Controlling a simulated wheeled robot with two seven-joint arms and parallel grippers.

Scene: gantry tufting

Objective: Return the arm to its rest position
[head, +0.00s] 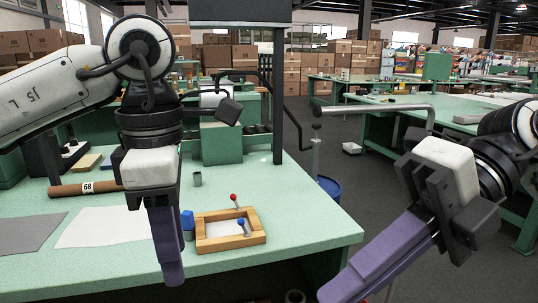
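My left gripper (167,255) hangs with its purple fingers pointing down over the green table, just left of a wooden frame (231,244). One finger covers the other, so I cannot tell whether it is open or shut. No held object shows in it. My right gripper (352,280) is off the table's right edge, with its purple fingers slanting down and left. Its gap is not clear, and no held object shows. The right arm comes in from the right edge.
A dark post (279,100) rises behind.

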